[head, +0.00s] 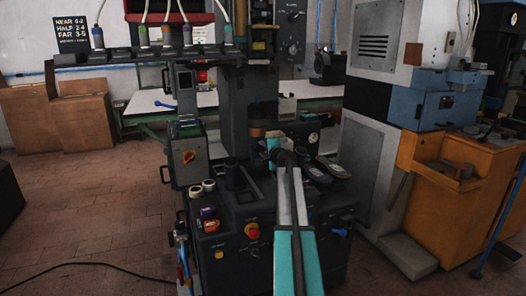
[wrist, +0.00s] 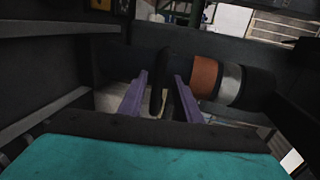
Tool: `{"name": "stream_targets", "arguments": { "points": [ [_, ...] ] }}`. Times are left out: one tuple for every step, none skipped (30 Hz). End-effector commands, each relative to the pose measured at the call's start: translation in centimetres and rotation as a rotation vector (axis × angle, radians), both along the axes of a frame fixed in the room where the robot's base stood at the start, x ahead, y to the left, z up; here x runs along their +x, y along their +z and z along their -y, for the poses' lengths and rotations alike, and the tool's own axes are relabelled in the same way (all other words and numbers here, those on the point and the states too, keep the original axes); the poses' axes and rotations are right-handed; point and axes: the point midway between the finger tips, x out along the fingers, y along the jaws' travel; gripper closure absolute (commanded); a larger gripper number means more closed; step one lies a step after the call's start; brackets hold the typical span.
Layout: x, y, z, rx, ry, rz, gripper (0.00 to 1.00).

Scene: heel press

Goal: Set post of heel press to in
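The heel press (head: 235,215) is the dark machine in the middle of the head view. A round post-like part with copper, silver and black bands (wrist: 230,82) lies across the right of the wrist view. A copper-brown band (head: 257,132) shows on the press in the head view. My gripper (wrist: 158,98) has two purple fingers, set apart. A dark, narrow upright piece (wrist: 157,85) shows between them with gaps on both sides; I cannot tell whether they touch it. In the head view my arm reaches into the press and its fingers are hidden. Which part is the post is not clear.
Black shoe-shaped parts (head: 327,167) sit right of my arm. A control box (head: 187,152) stands left. An orange bench (head: 450,195) stands right. The floor at left is mostly clear, with a cable.

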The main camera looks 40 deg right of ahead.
Motion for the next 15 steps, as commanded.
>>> {"name": "stream_targets", "arguments": {
  "points": [
    [-0.1,-0.1,0.0,0.0,0.0,-0.001,0.69],
    [-0.1,-0.1,0.0,0.0,0.0,-0.001,0.69],
    [-0.1,-0.1,0.0,0.001,0.0,-0.002,0.69],
    [-0.1,-0.1,0.0,0.001,0.0,-0.002,0.69],
    [-0.1,-0.1,0.0,0.001,0.0,-0.002,0.69],
    [-0.2,-0.1,0.0,0.001,0.0,-0.002,0.69],
    [-0.2,-0.1,0.0,0.001,0.0,-0.002,0.69],
    [-0.3,-0.1,0.0,0.001,0.0,-0.003,0.69],
    [-0.3,-0.1,-0.1,0.001,0.0,-0.003,0.69],
    [-0.4,-0.1,-0.1,0.001,0.0,-0.003,0.69],
    [-0.5,-0.1,-0.1,0.001,0.0,-0.003,0.69],
    [-0.7,-0.1,-0.2,0.001,-0.001,-0.003,0.69],
    [-0.9,0.0,-0.3,0.001,-0.001,-0.003,0.69],
    [-1.0,0.0,-0.3,0.001,-0.001,-0.003,0.69],
    [-1.3,0.1,-0.4,0.001,-0.001,-0.003,0.69]
  ]
}}
